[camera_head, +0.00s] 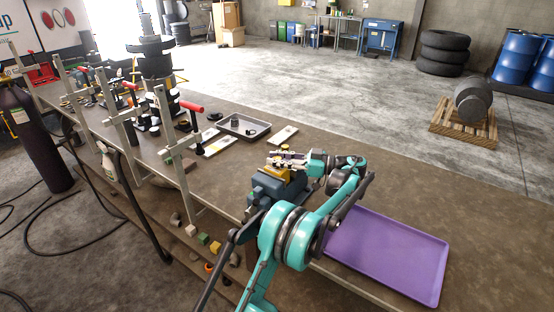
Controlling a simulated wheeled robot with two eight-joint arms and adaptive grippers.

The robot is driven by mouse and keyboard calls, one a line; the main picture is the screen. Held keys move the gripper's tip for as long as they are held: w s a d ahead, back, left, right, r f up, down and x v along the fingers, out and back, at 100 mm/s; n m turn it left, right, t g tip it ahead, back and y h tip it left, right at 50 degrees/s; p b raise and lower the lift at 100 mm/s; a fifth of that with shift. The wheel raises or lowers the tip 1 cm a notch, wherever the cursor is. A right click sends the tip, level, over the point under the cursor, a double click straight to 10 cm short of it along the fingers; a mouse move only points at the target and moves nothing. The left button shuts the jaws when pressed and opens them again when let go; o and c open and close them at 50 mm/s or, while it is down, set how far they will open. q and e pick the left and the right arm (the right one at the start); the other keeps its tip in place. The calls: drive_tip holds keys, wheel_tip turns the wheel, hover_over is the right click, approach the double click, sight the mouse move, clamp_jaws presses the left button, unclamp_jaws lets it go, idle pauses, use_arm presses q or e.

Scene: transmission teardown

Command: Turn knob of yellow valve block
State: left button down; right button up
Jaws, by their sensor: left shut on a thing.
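The yellow valve block (277,172) sits on a blue-grey vise (268,188) near the front edge of the workbench. Light metal parts (285,157) show on top of the block. My left gripper (308,161) reaches the block's right side, with the teal wrist to the right of it. It is shut on a part at that side, which appears to be the knob. The knob itself is mostly hidden by the fingers, and its turn angle cannot be made out. My right gripper is not in view.
A purple tray (405,249) lies on the bench to the right of my arm. The bench right of the cards is clear.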

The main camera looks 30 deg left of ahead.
use_arm(q)
drive_tip(key=c, duration=1.2)
unclamp_jaws()
drive_tip(key=v, duration=0.7)
drive_tip(key=shift+d, duration=0.2)
